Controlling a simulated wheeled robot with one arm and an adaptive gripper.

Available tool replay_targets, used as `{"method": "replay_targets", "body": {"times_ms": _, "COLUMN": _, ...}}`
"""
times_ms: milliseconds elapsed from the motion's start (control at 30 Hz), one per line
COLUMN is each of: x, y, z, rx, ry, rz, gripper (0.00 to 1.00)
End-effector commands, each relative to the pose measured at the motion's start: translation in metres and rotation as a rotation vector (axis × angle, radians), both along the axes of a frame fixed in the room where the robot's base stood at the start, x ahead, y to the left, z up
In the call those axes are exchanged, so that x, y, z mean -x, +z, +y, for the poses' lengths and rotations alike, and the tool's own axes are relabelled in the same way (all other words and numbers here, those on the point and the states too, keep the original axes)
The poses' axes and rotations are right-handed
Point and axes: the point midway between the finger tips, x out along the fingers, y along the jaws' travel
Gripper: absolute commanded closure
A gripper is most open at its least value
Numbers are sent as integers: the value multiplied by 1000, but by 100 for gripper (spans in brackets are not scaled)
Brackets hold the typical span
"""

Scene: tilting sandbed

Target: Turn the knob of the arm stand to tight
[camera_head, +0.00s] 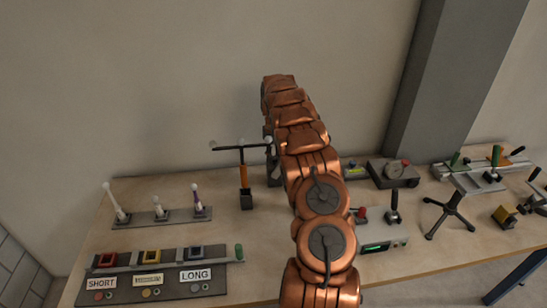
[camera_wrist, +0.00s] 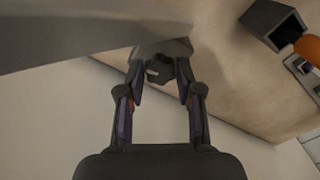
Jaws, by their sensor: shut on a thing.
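My gripper (camera_wrist: 161,74) shows in the wrist view with its two fingers on either side of a dark lobed knob (camera_wrist: 159,69), shut on it. A small pale mark shows on the knob's face; I cannot read its setting. The knob sits on a grey stand part (camera_wrist: 165,47), and a broad grey bar (camera_wrist: 80,30) crosses the upper left close to the camera. In the head view my copper arm hides the gripper and the knob. Only a dark piece of what looks like the arm stand (camera_head: 273,175) shows beside my arm.
Left of it, an orange-handled tool (camera_head: 244,172) stands in a dark square holder (camera_head: 246,201). Toggle levers (camera_head: 158,211) and a labelled SHORT/LONG panel (camera_head: 160,276) are at the left. A gauge box (camera_head: 393,173), a small tripod (camera_head: 450,211) and a lever box (camera_head: 382,234) are at the right.

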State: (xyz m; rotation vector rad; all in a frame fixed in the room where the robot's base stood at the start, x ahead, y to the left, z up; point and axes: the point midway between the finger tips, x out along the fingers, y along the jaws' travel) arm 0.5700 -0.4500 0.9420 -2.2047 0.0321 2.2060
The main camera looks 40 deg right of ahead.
Motion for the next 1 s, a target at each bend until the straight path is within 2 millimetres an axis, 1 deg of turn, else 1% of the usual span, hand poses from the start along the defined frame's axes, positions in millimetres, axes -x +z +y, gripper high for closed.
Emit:
{"method": "replay_targets", "body": {"times_ms": 33, "x": -2, "y": -4, "z": 1, "rx": 2, "ry": -17, "rz": -2, "gripper": 100}}
{"method": "replay_targets", "body": {"times_ms": 133, "x": -2, "y": -6, "z": 1, "rx": 1, "ry": -72, "rz": -3, "gripper": 100}}
{"method": "replay_targets", "body": {"times_ms": 600, "x": -1, "y": -2, "z": 1, "rx": 1, "ry": -371, "rz": -2, "gripper": 100}}
{"method": "replay_targets", "body": {"times_ms": 767, "x": -1, "y": 0, "z": 1, "rx": 0, "ry": -413, "rz": -1, "gripper": 100}}
{"method": "replay_targets", "body": {"times_ms": 1000, "x": -1, "y": 1, "z": 1, "rx": 0, "ry": -416, "rz": 0, "gripper": 100}}
